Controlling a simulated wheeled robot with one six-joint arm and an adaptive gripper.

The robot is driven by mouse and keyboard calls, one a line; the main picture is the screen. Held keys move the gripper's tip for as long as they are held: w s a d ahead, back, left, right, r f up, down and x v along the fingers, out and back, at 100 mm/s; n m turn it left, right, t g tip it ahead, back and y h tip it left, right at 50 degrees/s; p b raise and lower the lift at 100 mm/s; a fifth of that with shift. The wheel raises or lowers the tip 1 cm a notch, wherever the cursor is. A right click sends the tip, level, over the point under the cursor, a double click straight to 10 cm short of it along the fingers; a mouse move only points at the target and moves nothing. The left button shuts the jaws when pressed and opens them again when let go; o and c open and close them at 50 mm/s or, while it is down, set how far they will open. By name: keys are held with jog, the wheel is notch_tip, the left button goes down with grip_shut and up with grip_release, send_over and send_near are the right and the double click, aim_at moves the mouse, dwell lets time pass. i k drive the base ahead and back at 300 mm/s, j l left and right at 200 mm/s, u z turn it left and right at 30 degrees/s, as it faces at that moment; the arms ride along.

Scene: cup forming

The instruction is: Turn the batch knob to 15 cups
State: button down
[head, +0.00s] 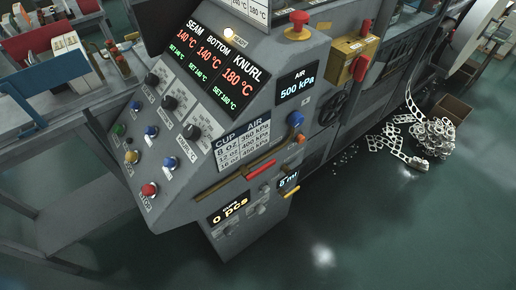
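The grey machine's lower front panel carries a small display (230,209) reading 0 pcs in yellow. Small grey controls (262,208) sit just right of and below this display. They are too small and dark to tell which one is the batch knob or where it points. No 15 cups marking can be read. My gripper is not in this head view, and nothing touches the panel.
Black temperature knobs (191,131) and coloured buttons (149,189) fill the sloped panel. A red-handled lever (258,170) and a blue knob (295,118) stick out near the lower panel. Green floor (350,230) lies clear in front; scrap (433,137) is piled at right.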

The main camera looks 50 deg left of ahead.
aim_at(260, 209)
jog(key=u, duration=1.6)
